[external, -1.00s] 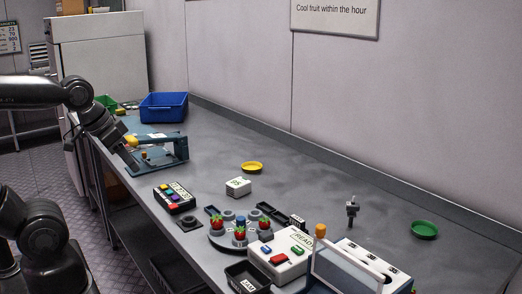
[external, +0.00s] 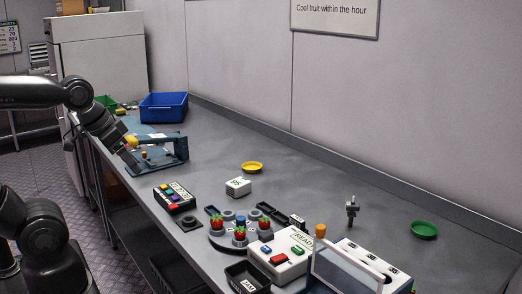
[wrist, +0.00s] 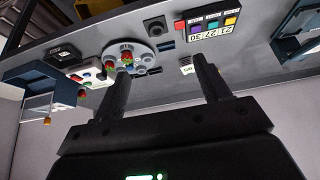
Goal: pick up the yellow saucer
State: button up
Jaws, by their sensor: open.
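The yellow saucer (external: 252,167) lies on the grey counter towards the wall, behind a small white block (external: 238,187), in the external view. My gripper (external: 132,163) is at the counter's left edge, by the blue frame-like stand, well to the left of the saucer. In the wrist view my gripper (wrist: 160,72) is open, its two fingers wide apart with nothing between them.
A blue stand (external: 172,148) is close to my gripper. A keypad box (external: 175,197), a round holder with strawberries (external: 222,242) and a white button box (external: 284,262) line the front. A green saucer (external: 424,230) lies far right.

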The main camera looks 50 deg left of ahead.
jog(key=o, duration=0.5)
jog(key=w+a+r+n, duration=0.15)
jog(key=w+r, duration=0.25)
jog(key=w, duration=0.8)
jog(key=n+g+y, duration=0.1)
jog(key=n, duration=0.1)
send_over(252, 168)
jog(key=s+d, duration=0.2)
jog(key=s, duration=0.1)
jog(key=f, duration=1.9)
jog(key=shift+w+a+f, duration=0.1)
jog(key=shift+w+f, duration=0.15)
jog(key=shift+f, duration=0.1)
jog(key=shift+s+a+x, duration=0.15)
jog(key=shift+x, duration=0.7)
jog(key=shift+s+a+x, duration=0.1)
jog(key=shift+x, duration=0.75)
jog(key=shift+s+a+x, duration=0.15)
jog(key=shift+x, duration=0.75)
